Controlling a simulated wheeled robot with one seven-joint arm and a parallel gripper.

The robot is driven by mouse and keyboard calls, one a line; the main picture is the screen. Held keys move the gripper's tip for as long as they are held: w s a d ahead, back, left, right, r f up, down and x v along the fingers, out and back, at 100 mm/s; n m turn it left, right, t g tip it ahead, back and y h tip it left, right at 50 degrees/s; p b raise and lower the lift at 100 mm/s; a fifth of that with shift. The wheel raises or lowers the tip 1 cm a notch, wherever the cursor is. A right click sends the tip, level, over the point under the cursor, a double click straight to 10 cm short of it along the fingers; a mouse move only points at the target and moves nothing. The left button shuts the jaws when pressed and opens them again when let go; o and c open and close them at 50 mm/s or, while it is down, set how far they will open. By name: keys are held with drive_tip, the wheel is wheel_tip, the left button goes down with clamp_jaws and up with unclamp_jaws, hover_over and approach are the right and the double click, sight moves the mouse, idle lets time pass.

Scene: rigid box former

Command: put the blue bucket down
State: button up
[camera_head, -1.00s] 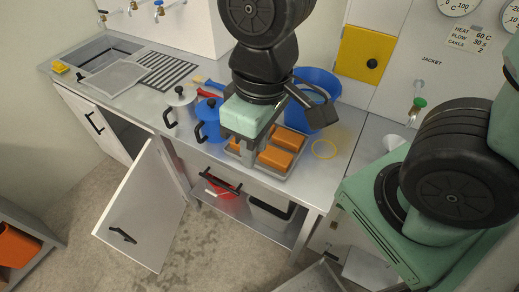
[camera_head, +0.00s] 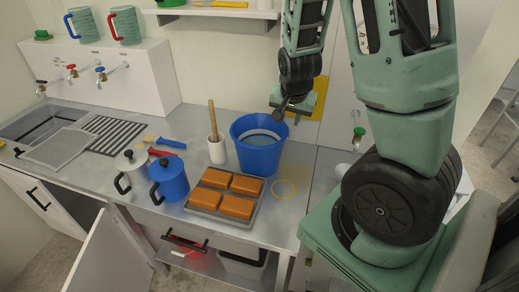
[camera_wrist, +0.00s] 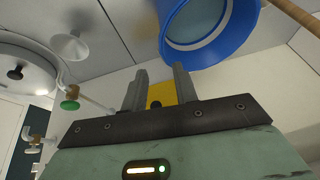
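The blue bucket (camera_head: 259,148) stands upright on the metal counter, behind the tray of orange blocks. Its mouth is open and shows a grey-blue inside. My gripper (camera_head: 281,108) is just above the right back part of its rim. In the wrist view, the two grey fingers of my gripper (camera_wrist: 159,80) are apart with nothing held between them. The bucket (camera_wrist: 240,35) is beyond them at the upper right. One fingertip overlaps its rim in the picture; I cannot tell whether they touch.
A tray (camera_head: 207,211) holds several orange blocks in front of the bucket. A white crock (camera_head: 216,152) with a wooden handle is left of it. A blue lidded pot (camera_head: 171,180) and a white pot (camera_head: 136,170) stand farther left.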

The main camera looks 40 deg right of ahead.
sight(282, 141)
drive_tip(key=shift+w+a+p+x, duration=0.1)
drive_tip(key=shift+p+x, duration=0.8)
drive_tip(key=shift+x, duration=1.9)
drive_tip(key=shift+w+a+p+x, duration=0.15)
drive_tip(key=shift+p+x, duration=0.75)
drive_tip(key=shift+x, duration=1.85)
drive_tip(key=shift+w+p+x, duration=0.1)
drive_tip(key=shift+p+x, duration=0.8)
drive_tip(key=shift+x, duration=1.9)
clamp_jaws()
drive_tip(key=shift+r, duration=0.1)
drive_tip(key=shift+w+r, duration=0.1)
